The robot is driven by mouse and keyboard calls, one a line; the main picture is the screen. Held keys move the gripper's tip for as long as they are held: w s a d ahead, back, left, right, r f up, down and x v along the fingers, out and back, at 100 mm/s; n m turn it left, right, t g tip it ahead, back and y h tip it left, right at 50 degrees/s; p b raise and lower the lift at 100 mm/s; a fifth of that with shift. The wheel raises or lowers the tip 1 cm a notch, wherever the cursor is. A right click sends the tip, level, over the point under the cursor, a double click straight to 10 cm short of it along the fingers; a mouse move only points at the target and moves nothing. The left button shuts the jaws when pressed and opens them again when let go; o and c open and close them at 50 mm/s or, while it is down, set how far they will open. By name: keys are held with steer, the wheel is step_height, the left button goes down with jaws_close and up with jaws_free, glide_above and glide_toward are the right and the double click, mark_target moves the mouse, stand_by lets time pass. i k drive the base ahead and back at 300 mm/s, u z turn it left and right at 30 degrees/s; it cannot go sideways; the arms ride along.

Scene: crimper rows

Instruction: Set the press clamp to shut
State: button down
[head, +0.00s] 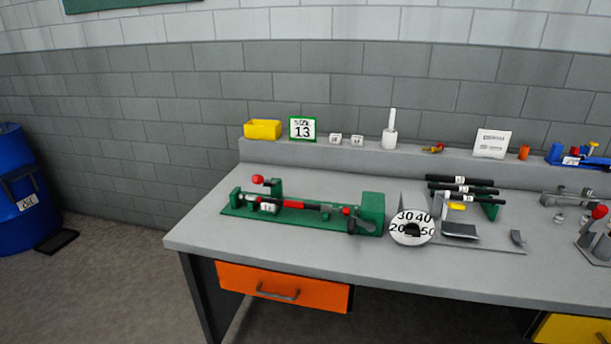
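A green bench press (235,212) lies along the left part of the grey workbench. A red-knobbed lever (258,180) stands up at its left end, beside a green upright block (275,186). A rod with red sections (293,204) runs along the middle, and a small white label shows near its left end. A second red knob (347,211) sits beside the large green block (373,207) at the right end. I cannot tell which part is the press clamp, or whether it is open or shut. My gripper is not in view.
Right of the press are a round numbered dial (400,231), black rods on a rack (461,190) and a grey device with a red knob (599,211). A yellow bin (263,129) and a "SIZE 13" sign (302,128) stand on the back ledge. A blue barrel (14,205) stands left.

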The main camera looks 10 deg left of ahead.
mark_target(257, 178)
steer(key=u, duration=1)
steer(key=i, duration=1.3)
steer(key=z, duration=0.8)
